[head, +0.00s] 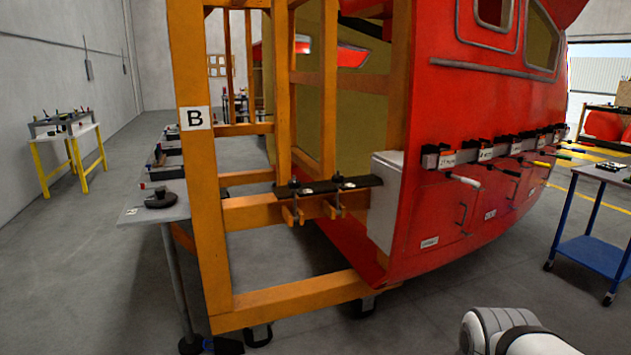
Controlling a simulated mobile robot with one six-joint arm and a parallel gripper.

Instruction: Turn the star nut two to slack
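A black bar (328,187) lies across the orange frame in the middle of the head view. Two small dark knobs, one at the left (294,183) and one at the right (337,178), stand on the bar and look like star nuts. Orange clamp pieces (290,214) hang below it. No number is readable on the knobs, so I cannot tell which is nut two or how tight either is. A white part of my arm shows at the bottom right, well apart from the bar. My gripper is not in view.
The orange frame (217,250) bears a "B" sign (195,118) and adjoins the red nosecone (440,230), which carries a row of labelled black clamps (486,154). A grey stand (156,212) is at left, a blue cart (588,243) at right. Floor in front is clear.

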